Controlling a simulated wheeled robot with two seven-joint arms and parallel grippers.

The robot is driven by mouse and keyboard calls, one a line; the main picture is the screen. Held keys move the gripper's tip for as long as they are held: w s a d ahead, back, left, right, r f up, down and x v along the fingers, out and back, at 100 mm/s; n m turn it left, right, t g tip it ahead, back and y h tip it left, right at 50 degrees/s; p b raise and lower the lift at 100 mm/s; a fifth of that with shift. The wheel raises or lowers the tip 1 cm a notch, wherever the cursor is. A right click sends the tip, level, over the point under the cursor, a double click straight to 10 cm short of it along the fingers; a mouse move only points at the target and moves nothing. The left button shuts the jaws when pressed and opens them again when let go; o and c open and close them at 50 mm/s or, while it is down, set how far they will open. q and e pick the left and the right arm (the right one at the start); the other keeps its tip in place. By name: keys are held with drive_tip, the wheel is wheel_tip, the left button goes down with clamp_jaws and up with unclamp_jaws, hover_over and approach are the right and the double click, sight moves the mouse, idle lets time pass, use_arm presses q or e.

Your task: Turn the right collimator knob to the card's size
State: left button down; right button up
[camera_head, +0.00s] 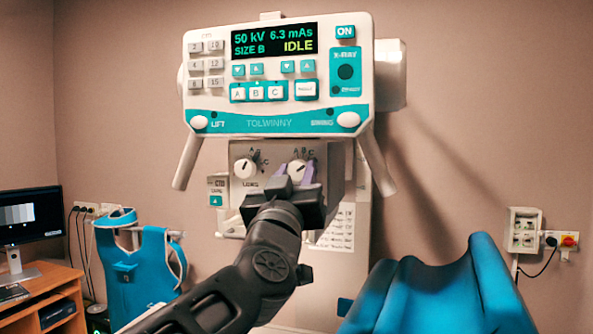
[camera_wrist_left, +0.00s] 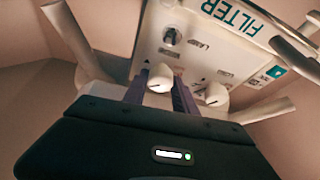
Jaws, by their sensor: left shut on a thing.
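The right collimator knob (camera_head: 297,167) is a white dial with letters A, B and C around it, on the front panel under the console. My left gripper (camera_head: 294,174) reaches it from below, one purple finger on each side, and is shut on it. In the left wrist view the knob (camera_wrist_left: 160,77) sits between the fingers of my gripper (camera_wrist_left: 160,88). Its exact setting is hard to read. The left collimator knob (camera_head: 245,168) is free beside it. The console display (camera_head: 275,41) reads SIZE B and IDLE. My right gripper is not in view.
The teal and white console (camera_head: 270,123) hangs just above, with slanted handles (camera_head: 188,161) at both sides. A printed sheet (camera_head: 340,228) is on the unit below right. A blue padded support (camera_head: 440,285) stands at lower right, a desk with a monitor (camera_head: 27,216) at left.

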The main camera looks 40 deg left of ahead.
use_arm(q)
drive_tip(key=n+g+y+p, duration=0.1)
drive_tip(key=n+p, duration=0.1)
drive_tip(key=n, duration=0.1)
drive_tip(key=shift+r, duration=0.2)
drive_tip(key=n+g+y+p, duration=0.1)
drive_tip(key=n+p, duration=0.1)
drive_tip(key=n, duration=0.1)
drive_tip(key=shift+d+n+y, duration=0.1)
drive_tip(key=shift+n+y, duration=0.2)
drive_tip(key=n+g+p, duration=0.2)
drive_tip(key=n, duration=0.2)
drive_tip(key=shift+y, duration=0.3)
drive_tip(key=shift+f+n+g+p, duration=0.1)
drive_tip(key=shift+n+g+p, duration=0.5)
drive_tip(key=shift+n, duration=0.4)
drive_tip(key=c, duration=1)
unclamp_jaws()
